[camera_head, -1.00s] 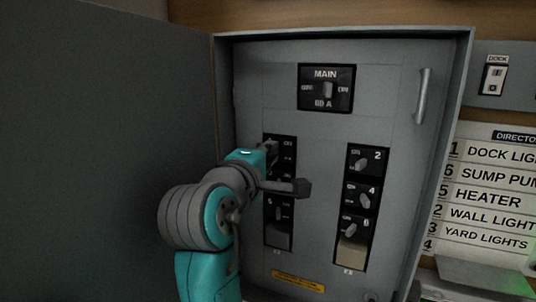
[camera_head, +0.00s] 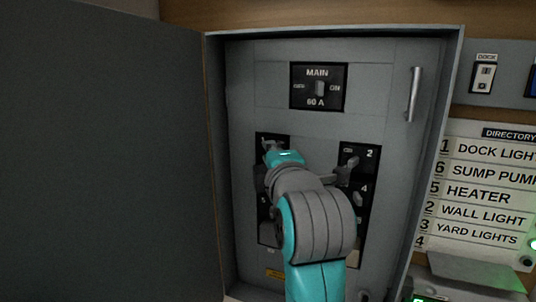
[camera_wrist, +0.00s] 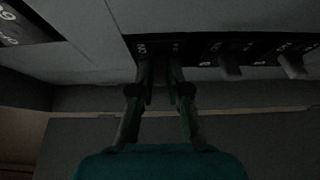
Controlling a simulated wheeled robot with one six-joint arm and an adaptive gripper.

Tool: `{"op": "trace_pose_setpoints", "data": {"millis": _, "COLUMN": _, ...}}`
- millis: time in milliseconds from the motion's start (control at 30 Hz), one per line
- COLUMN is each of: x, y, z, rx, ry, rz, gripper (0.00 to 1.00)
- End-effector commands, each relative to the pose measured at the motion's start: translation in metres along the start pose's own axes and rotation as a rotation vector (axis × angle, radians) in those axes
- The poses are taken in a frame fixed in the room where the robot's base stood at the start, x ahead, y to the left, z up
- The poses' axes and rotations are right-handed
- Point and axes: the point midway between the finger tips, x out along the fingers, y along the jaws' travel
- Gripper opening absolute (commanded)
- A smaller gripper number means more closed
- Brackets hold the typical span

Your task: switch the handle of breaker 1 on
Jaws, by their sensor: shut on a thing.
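Breaker 1 is at the top of the left black breaker column (camera_head: 262,142) in the head view. Its number and handle are mostly covered by my gripper (camera_head: 272,148). In the wrist view my gripper (camera_wrist: 160,76) has its two fingers close together against the top end of that column, shut on the breaker 1 handle. The handle is hidden between the dark fingers, so its exact angle cannot be told. An ON label (camera_wrist: 141,50) shows beside the fingertips.
Two lower handles of the left column, (camera_wrist: 230,66) and (camera_wrist: 290,66), stand beside the fingers. The right column with breaker 2 (camera_head: 352,158) is partly behind my wrist. The MAIN breaker (camera_head: 318,87) is above. The open panel door (camera_head: 110,150) fills the left.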

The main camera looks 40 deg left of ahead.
Motion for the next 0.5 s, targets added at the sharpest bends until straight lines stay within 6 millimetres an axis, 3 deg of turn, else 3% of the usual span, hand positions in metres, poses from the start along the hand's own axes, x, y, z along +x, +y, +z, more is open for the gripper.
{"op": "trace_pose_setpoints", "data": {"millis": 500, "x": -0.0001, "y": -0.0009, "z": 0.0018, "rx": 0.0, "ry": 0.058, "rz": -0.003, "gripper": 0.0}}
